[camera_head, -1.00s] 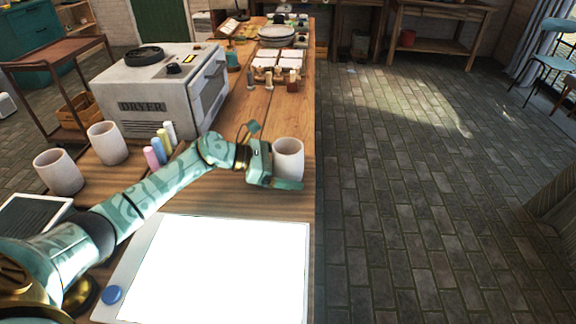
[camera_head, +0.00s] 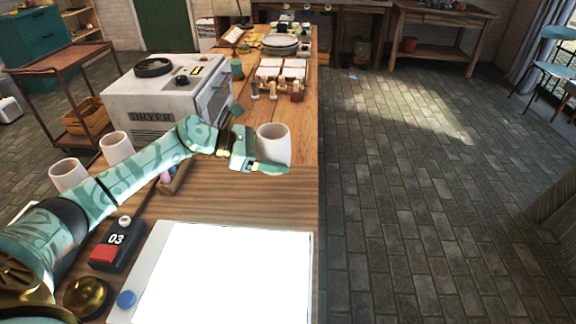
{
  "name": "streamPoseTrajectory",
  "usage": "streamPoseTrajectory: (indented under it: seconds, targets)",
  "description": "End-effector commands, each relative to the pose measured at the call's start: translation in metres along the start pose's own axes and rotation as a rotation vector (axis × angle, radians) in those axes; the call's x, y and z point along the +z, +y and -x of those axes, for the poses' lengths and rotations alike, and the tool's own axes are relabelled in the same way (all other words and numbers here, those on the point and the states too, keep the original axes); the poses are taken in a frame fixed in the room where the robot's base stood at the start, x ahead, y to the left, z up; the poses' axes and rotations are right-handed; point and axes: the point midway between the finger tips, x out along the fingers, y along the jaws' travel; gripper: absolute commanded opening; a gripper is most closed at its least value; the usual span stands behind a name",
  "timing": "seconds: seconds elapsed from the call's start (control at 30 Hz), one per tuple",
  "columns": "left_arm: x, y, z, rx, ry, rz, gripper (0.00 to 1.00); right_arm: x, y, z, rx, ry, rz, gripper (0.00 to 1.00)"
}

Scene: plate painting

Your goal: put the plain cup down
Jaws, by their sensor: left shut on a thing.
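A plain whitish cup (camera_head: 274,143) is upright between the fingers of my left gripper (camera_head: 262,158), near the table's right edge. The gripper is shut on it. I cannot tell whether the cup's base touches the wooden table (camera_head: 215,205). Two similar plain cups stand at the left, one (camera_head: 69,174) nearer and one (camera_head: 117,147) farther, both partly hidden by my left arm. My right gripper is not in view.
A white dryer (camera_head: 165,90) stands behind my left arm. A bright white panel (camera_head: 225,275) lies in front, with a black and red device marked 03 (camera_head: 113,243) beside it. Small stamps (camera_head: 272,91) and plates (camera_head: 280,42) are farther back. Bare wood lies between gripper and panel.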

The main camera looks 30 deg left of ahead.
Motion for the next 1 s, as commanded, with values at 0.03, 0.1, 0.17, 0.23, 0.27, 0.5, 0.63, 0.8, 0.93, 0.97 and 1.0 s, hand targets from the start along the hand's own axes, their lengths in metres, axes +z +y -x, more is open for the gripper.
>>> streamPoseTrajectory:
  seconds: [0.03,0.1,0.17,0.23,0.27,0.5,0.63,0.8,0.93,0.97,1.0]
  targets:
    - [0.012,0.0,0.018,0.003,0.002,-0.005,0.4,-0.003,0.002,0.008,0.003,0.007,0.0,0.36]
    - [0.008,-0.002,0.04,0.001,0.004,-0.001,0.4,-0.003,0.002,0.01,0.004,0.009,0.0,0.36]
    - [0.007,-0.003,0.056,0.002,0.005,0.001,0.4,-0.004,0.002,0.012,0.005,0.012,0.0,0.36]
    - [0.008,-0.004,0.072,0.001,0.004,0.001,0.4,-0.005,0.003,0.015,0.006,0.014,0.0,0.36]
    - [0.008,-0.004,0.078,0.001,0.003,0.0,0.4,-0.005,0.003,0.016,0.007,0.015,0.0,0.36]
    - [0.008,-0.006,0.105,0.0,0.0,0.0,0.4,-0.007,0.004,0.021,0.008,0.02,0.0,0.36]
    - [0.007,-0.006,0.107,0.003,-0.001,0.002,0.4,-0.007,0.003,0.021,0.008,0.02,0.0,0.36]
    - [0.005,-0.022,0.101,-0.014,-0.006,-0.004,0.4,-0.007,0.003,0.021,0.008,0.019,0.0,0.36]
    - [0.017,-0.056,0.084,-0.07,-0.012,-0.028,0.4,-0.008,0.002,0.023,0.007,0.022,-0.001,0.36]
    - [0.021,-0.067,0.079,-0.085,-0.015,-0.033,0.4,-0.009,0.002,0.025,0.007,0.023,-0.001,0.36]
    - [0.026,-0.084,0.073,-0.103,-0.017,-0.041,0.4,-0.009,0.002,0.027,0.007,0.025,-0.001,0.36]
